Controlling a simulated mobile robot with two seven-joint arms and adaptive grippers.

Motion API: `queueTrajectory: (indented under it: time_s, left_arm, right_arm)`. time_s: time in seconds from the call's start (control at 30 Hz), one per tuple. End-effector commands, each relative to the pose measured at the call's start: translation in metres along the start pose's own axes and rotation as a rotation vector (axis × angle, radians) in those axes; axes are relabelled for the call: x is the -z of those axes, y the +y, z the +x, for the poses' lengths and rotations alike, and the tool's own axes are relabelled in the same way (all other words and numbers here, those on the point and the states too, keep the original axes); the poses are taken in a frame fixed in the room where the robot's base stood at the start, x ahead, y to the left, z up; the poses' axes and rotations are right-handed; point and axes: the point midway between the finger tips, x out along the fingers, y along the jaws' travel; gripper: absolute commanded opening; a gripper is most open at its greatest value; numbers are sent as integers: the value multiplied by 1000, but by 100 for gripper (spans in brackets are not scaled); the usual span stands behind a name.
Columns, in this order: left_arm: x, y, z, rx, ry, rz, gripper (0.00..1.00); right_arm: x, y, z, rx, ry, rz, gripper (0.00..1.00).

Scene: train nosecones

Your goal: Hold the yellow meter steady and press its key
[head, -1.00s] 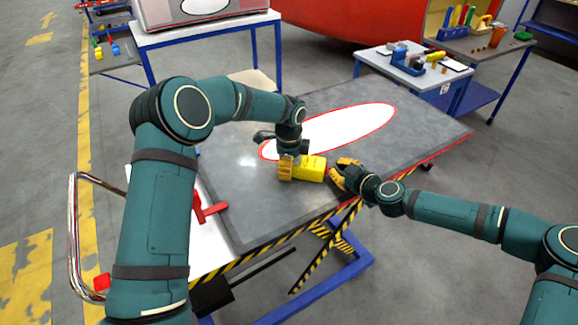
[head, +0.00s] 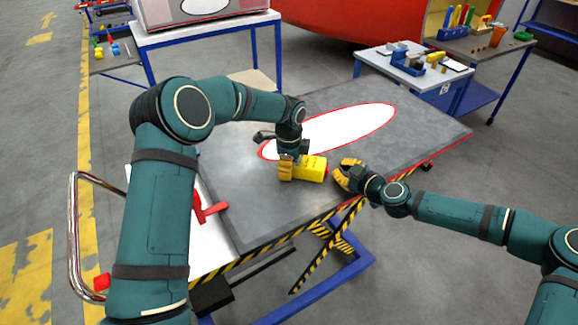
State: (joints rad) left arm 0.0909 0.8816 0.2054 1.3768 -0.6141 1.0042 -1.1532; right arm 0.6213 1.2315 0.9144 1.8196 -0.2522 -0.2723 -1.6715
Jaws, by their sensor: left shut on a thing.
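The yellow meter (head: 312,168) lies on the dark grey table top (head: 250,215), near its front edge. My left gripper (head: 286,172) comes down from above and is shut on the left end of the meter. My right gripper (head: 346,174) is to the right of the meter, with a small gap between them. Its yellow fingers point toward the meter's right end, where a bit of red shows. Whether these fingers are apart is too small to tell. The key cannot be made out clearly.
A white oval with a red outline (head: 350,125) lies on the table top behind the meter. A red clamp-like piece (head: 209,208) is at the table's left edge. A small table with parts (head: 385,68) stands at the back right. The table's right part is clear.

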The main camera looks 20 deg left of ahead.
Motion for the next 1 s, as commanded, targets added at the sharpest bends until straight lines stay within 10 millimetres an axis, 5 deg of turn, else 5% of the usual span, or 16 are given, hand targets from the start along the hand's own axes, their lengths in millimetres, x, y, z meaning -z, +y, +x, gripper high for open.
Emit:
queueTrajectory:
  time_s: [0.6, 0.97, 1.0]
  left_arm:
    - [0, 1, 2, -3, 0, 0, 22]
    - [0, 1, 2, -3, 0, 0, 22]
    - [0, 1, 2, -3, 0, 0, 75]
  right_arm:
    - [-27, 27, -37, -2, -1, 1, 0]
    - [-30, 30, -42, -1, 0, 1, 0]
    - [-30, 30, -42, -1, 0, 1, 0]
